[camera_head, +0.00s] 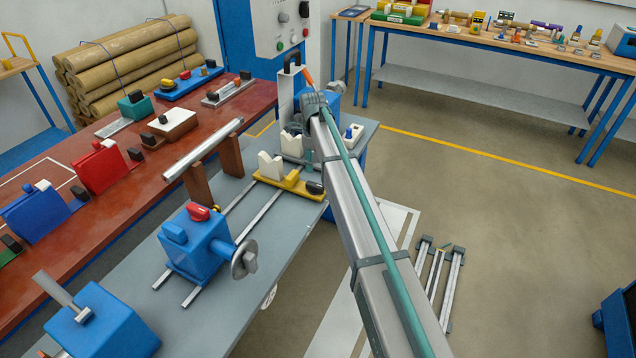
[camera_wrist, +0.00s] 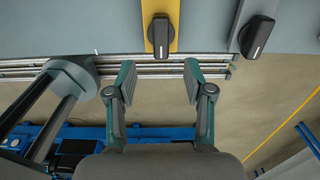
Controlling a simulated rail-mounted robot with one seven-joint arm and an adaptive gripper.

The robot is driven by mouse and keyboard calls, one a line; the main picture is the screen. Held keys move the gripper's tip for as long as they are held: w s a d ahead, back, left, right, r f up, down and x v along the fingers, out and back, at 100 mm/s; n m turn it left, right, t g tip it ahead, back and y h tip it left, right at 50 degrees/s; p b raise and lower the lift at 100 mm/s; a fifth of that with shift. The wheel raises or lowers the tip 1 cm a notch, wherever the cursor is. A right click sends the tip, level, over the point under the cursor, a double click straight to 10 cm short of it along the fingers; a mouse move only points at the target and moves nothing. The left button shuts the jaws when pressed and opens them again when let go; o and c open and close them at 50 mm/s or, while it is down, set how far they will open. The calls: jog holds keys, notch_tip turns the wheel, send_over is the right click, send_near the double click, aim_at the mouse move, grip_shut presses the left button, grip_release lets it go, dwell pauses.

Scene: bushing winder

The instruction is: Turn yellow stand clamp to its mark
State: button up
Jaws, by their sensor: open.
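The yellow stand (camera_head: 290,183) sits across the rails of the grey bench in the head view, with white V-shaped blocks on it. Its black clamp knob (camera_head: 314,187) is at the right end, just left of my arm. In the wrist view the yellow stand (camera_wrist: 177,30) is a strip at the top, with the black clamp knob (camera_wrist: 160,36) on it, its long side running up and down the picture. My gripper (camera_wrist: 158,80) is open and empty. The knob lies beyond the fingertips, between their lines, apart from both. I cannot make out a mark.
A second black knob (camera_wrist: 257,36) on a grey part is right of the yellow strip. A blue headstock (camera_head: 196,245) stands nearer on the grey bench. A red table (camera_head: 60,165) with clamps and fixtures is at left. Floor right of my arm is mostly free.

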aim_at(313, 183)
jog(key=shift+w+a+f, duration=0.1)
jog(key=shift+a+f, duration=0.05)
jog(key=shift+f, duration=0.05)
notch_tip(313, 183, down, 10)
jog(key=p, duration=0.3)
grip_shut()
dwell(0.4)
